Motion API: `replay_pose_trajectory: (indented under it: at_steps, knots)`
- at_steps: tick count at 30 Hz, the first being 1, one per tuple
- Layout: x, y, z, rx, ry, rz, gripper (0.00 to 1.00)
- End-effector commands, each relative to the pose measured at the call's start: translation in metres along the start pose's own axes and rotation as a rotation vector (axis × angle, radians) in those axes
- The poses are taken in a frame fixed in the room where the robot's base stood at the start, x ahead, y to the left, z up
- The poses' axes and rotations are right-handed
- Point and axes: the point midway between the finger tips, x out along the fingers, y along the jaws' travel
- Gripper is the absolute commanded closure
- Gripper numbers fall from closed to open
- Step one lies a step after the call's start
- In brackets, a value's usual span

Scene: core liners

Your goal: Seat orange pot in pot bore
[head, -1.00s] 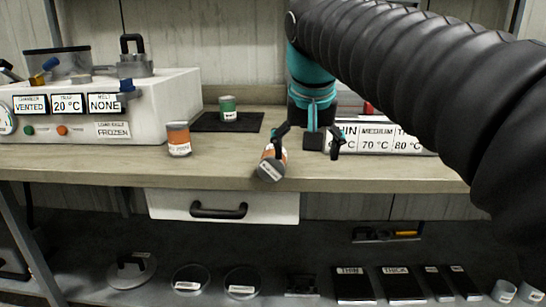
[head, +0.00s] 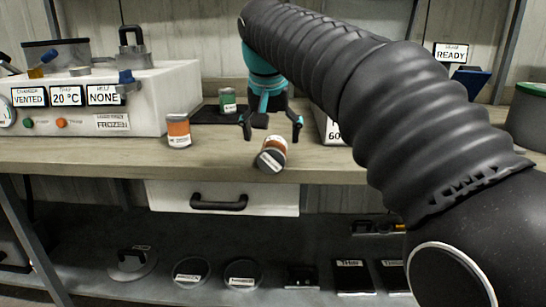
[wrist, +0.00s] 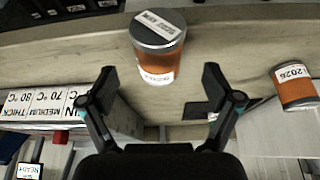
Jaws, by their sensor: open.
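An orange pot with a grey lid and white labels (head: 273,153) is at the bench's front edge, tilted or lying with its lid toward me. It also shows in the wrist view (wrist: 157,48), just beyond the fingertips. A second orange pot (head: 179,130) stands upright to its left, and shows at the right of the wrist view (wrist: 296,86). My gripper (head: 272,130) is open and empty, behind the tilted pot, its fingers spread wide and apart from it. In the wrist view my gripper (wrist: 160,82) points at this pot. I cannot make out the pot bore.
A green pot (head: 228,101) stands on a dark mat behind. A white machine (head: 150,95) fills the bench's left. A labelled temperature block (head: 331,128) is right of my gripper, partly hidden by my arm. A drawer (head: 222,198) and a shelf with discs and plates lie below.

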Motion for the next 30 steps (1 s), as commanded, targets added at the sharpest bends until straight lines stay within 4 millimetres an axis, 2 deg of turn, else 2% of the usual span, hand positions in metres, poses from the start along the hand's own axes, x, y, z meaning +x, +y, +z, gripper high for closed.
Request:
replay_pose_trajectory:
  at_steps: [5, 15, 24, 25, 26, 30]
  knots:
    - [0.01, 0.0, 0.0, 0.0, 0.0, 0.0, 0.1]
    - [0.052, 0.001, -0.002, 0.0, 0.0, 0.0, 0.1]
    - [0.057, 0.001, -0.002, 0.0, 0.0, -0.001, 0.1]
    - [0.057, 0.001, -0.002, 0.0, 0.001, -0.001, 0.13]
    - [0.057, 0.001, -0.002, 0.0, 0.001, -0.001, 0.2]
    - [0.057, 0.001, -0.002, 0.0, 0.001, -0.001, 0.55]
